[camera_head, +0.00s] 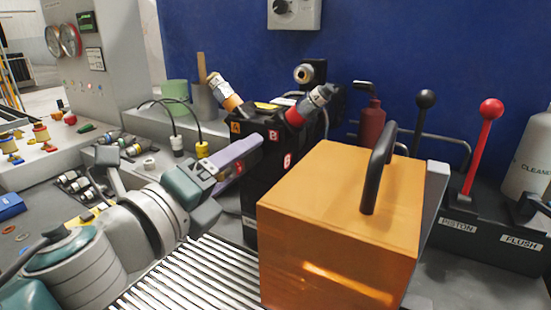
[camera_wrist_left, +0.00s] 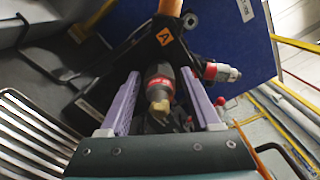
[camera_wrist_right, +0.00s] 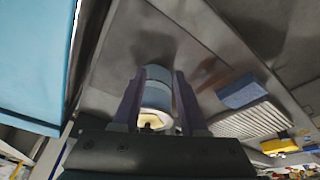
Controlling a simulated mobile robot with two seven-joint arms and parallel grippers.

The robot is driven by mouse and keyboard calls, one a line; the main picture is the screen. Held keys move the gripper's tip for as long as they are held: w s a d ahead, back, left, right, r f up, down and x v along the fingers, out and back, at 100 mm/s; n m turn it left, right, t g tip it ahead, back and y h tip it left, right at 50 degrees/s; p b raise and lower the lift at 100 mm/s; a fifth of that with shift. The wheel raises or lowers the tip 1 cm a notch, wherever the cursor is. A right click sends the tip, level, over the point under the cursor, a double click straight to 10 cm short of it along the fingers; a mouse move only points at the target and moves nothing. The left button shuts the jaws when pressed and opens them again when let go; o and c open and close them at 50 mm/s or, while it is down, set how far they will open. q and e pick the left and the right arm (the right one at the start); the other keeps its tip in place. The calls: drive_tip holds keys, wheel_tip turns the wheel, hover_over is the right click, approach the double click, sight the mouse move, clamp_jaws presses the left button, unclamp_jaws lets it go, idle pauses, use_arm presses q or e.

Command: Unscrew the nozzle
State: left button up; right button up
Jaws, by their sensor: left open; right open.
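A black machine (camera_head: 262,150) with lettered labels carries several angled nozzles. One nozzle with an orange collar (camera_head: 228,94) is at its upper left, and one with a red collar (camera_head: 309,104) is at its upper right. My left gripper (camera_head: 250,148) is open at the machine's front left. In the left wrist view, a red-and-grey nozzle with a brass tip (camera_wrist_left: 160,92) shows between its purple fingers (camera_wrist_left: 162,84); contact is unclear. My right gripper (camera_wrist_right: 156,88) is open, with a grey-blue cylinder with a pale rim (camera_wrist_right: 158,97) between its fingers. The right gripper is not visible in the head view.
A large orange box with a black handle (camera_head: 335,225) hides the machine's right side. A slatted roller surface (camera_head: 190,275) lies below my left arm. Black and red levers (camera_head: 480,140) and a red bottle (camera_head: 371,125) stand at right. Small parts (camera_head: 85,185) lie on the left bench.

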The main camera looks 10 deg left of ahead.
use_arm(q)
drive_tip(key=shift+s, duration=0.1)
idle(0.5)
drive_tip(key=shift+s+a, duration=0.3)
drive_tip(key=shift+s, duration=0.35)
use_arm(e)
drive_tip(key=shift+r, duration=0.15)
